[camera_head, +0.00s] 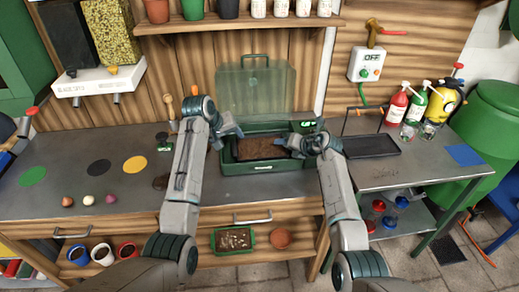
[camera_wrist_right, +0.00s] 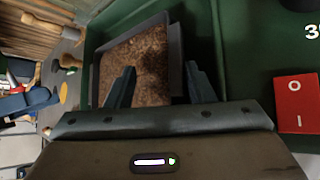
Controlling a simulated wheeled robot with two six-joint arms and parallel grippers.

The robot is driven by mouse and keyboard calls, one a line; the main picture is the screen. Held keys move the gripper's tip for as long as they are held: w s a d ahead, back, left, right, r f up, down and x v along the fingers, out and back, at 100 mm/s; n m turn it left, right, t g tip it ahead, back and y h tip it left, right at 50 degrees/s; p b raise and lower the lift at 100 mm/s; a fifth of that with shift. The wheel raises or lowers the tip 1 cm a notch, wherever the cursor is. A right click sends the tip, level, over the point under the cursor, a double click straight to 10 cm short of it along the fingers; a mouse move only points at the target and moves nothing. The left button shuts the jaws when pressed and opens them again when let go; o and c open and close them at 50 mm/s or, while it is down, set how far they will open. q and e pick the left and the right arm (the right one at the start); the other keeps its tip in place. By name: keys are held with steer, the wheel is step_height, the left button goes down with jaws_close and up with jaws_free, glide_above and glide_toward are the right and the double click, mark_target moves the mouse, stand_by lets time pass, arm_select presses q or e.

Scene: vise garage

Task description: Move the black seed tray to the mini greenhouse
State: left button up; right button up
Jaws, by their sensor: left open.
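The black seed tray (camera_head: 262,147), filled with brown soil, sits inside the green base of the mini greenhouse (camera_head: 247,169). The greenhouse's clear lid (camera_head: 250,90) stands raised behind it. My left gripper (camera_head: 234,134) is open at the tray's left end, with no clear grip on it. My right gripper (camera_head: 292,143) is at the tray's right end. In the right wrist view, the right gripper (camera_wrist_right: 160,84) has its fingers apart, with the tray's wall (camera_wrist_right: 175,62) between them. One finger is over the soil. Finger contact cannot be told.
An empty dark tray (camera_head: 371,146) lies on the metal table at right, near pump bottles (camera_head: 397,105). A red switch (camera_wrist_right: 296,103) is beside the right gripper. Pots stand on the shelf above. The grey worktop at left is mostly clear.

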steer(key=shift+s+d+f+g, duration=0.15)
steer(key=shift+s+f+g, duration=0.25)
steer(key=shift+f, duration=0.45)
steer(key=shift+t, duration=0.4)
steer(key=v, duration=0.5)
steer(key=r+v, duration=0.1)
steer(key=v, duration=0.1)
steer(key=shift+w+r, duration=0.15)
steer(key=shift+w, duration=0.15)
arm_select(q)
steer(key=shift+w+f, duration=0.25)
steer(key=shift+w, duration=0.05)
arm_select(e)
steer(key=shift+s+d+r, duration=0.2)
steer(key=shift+r, duration=0.2)
arm_select(q)
steer(key=shift+f, duration=0.1)
